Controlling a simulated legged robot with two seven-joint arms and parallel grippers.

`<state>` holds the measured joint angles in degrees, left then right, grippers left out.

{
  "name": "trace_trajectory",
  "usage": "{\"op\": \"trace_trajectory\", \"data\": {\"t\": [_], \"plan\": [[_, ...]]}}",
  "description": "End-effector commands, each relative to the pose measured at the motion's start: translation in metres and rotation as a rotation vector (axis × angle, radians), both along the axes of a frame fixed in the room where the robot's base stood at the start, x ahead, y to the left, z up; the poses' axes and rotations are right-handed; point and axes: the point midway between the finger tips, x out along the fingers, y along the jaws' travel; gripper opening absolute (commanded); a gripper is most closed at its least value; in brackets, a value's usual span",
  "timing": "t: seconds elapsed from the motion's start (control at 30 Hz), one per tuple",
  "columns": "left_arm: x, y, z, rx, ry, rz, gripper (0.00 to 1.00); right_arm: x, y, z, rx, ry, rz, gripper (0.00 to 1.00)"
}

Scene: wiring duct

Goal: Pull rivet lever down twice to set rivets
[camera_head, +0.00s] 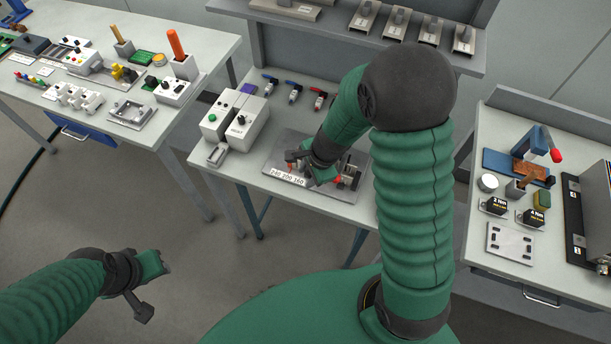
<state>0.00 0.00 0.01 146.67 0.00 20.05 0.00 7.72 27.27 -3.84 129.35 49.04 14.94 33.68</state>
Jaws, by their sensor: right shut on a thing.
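A blue lever with a red knob (541,147) stands upright on a blue base on the right table. No gripper is near it. My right gripper (312,172) reaches down over a grey plate fixture (281,180) on the middle table. The fixture has a label reading 240 200 160 and small red parts. The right gripper is shut on a small part there; the gripper and arm hide most of it. My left gripper (150,286) hangs over the floor at the lower left, away from the tables. Its finger opening is unclear.
Two white boxes (237,120) stand left of the fixture, with several red and blue hand tools (294,93) behind. The left table (100,128) holds many small devices. Weights, a can and a white plate (511,243) crowd the right table. Open floor lies between tables.

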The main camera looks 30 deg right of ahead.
Motion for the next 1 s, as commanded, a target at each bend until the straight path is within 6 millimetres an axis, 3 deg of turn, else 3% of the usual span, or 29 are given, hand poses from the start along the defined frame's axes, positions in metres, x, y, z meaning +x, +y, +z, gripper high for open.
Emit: {"op": "trace_trajectory", "data": {"t": [0.03, 0.33, 0.37, 0.5, 1.0], "plan": [[0.0, 0.0, -0.0005, 0.0, 0.0, 0.0, 0.36, 0.0042, -0.0082, 0.0014, -0.012, -0.012, -0.016, 0.0], [0.0, 0.0, -0.0002, 0.0, 0.0, 0.0, 0.36, 0.0052, -0.0094, 0.0022, -0.011, -0.014, -0.017, 0.0], [0.0, 0.0, -0.0002, 0.0, 0.0, 0.0, 0.36, 0.0052, -0.0094, 0.0022, -0.011, -0.014, -0.017, 0.37], [-0.0001, 0.0, -0.0002, 0.0, 0.0, 0.0, 0.36, 0.0042, -0.0081, 0.0017, -0.01, -0.011, -0.014, 0.52], [-0.0001, 0.0, -0.0002, 0.0, 0.0, 0.0, 0.36, 0.0006, -0.0006, 0.0013, -0.009, -0.006, -0.008, 0.52]]}}
